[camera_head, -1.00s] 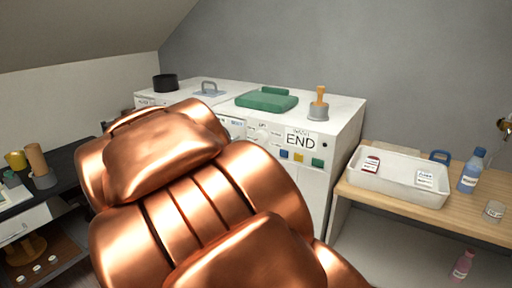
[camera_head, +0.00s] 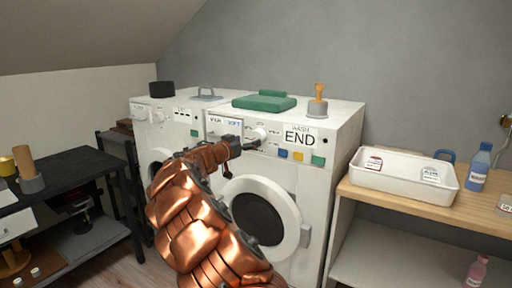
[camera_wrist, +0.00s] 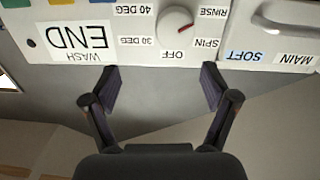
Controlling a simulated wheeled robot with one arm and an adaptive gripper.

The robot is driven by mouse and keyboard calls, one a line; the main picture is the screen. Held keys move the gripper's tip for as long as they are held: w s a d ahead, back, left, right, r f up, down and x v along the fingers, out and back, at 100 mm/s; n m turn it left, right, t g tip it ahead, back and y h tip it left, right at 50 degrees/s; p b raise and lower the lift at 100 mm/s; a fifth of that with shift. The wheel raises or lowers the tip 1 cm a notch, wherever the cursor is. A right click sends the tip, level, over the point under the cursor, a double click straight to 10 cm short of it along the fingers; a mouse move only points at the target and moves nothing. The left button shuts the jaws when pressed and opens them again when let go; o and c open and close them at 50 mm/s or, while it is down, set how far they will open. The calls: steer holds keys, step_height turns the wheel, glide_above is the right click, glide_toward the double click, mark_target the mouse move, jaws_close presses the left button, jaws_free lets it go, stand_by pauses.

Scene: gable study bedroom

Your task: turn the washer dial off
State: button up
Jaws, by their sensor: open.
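The washer dial (camera_wrist: 174,20) is a round white knob in the wrist view, which sees the panel upside down. In the head view the dial (camera_head: 262,133) is on the front panel of the right-hand white washer (camera_head: 310,190). My gripper (camera_wrist: 160,82) is open and empty, its two fingers spread and apart from the dial. In the head view my gripper (camera_head: 250,145) is close in front of the panel by the dial, partly covering the labels.
A WASH END label (camera_head: 299,137) and coloured buttons are right of the dial. The round washer door (camera_head: 290,205) is below. A drawer with SOFT and MAIN labels (camera_wrist: 270,57) is beside the dial. A wooden table (camera_head: 400,203) with a white tray (camera_head: 405,190) stands at right.

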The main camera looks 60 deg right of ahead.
mark_target(256, 138)
steer(key=shift+t, duration=0.3)
steer(key=shift+w+d+f+p, duration=0.3)
steer(key=shift+w+d+p, duration=0.05)
steer(key=shift+d, duration=1.2)
steer(key=shift+w+d+f+p, duration=0.3)
steer(key=shift+w+d+p, duration=0.05)
steer(key=shift+d, duration=1.15)
steer(key=shift+w+d+f+p, duration=0.3)
steer(key=shift+w+d+p, duration=0.05)
steer(key=shift+d, duration=1.2)
steer(key=c, duration=1.2)
steer(key=shift+o, duration=0.2)
steer(key=shift+f+b, duration=0.15)
steer(key=shift+b, duration=0.35)
